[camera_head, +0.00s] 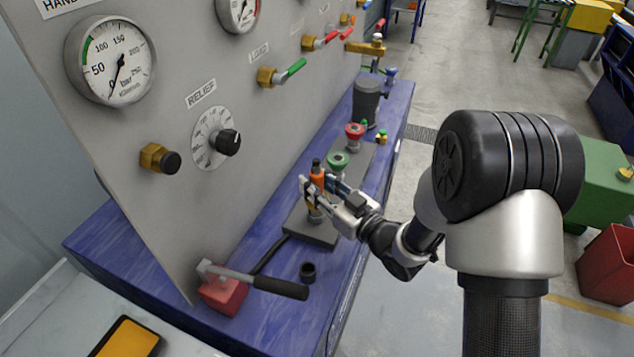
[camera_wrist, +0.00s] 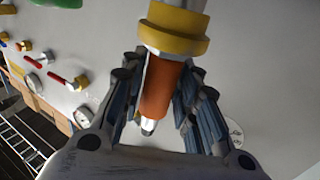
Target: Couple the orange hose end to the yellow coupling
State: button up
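The orange hose end (camera_wrist: 160,88) is a short cylinder with a pale metal tip. It sits between the fingers of my gripper (camera_wrist: 163,85) in the wrist view, with a finger close against each side. In the head view the hose end (camera_head: 317,179) stands about upright in my gripper (camera_head: 318,187), with a dark piece on top. The yellow coupling (camera_wrist: 172,42) is a stepped yellow ring on a metal stub, in line with the hose end and meeting it in the wrist view. Whether they are locked together I cannot tell. In the head view the fingers partly hide the coupling.
The dark base plate (camera_head: 300,229) lies on the blue bench (camera_head: 112,240). Green (camera_head: 338,162) and red (camera_head: 355,131) fittings stand behind. The grey gauge panel (camera_head: 120,150) rises close on the left. A red-based lever (camera_head: 224,294) and a black ring (camera_head: 308,272) are in front.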

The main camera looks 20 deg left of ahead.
jog(key=o, duration=0.4)
jog(key=shift+c, duration=0.2)
jog(key=shift+d, duration=0.1)
jog(key=v, duration=1.2)
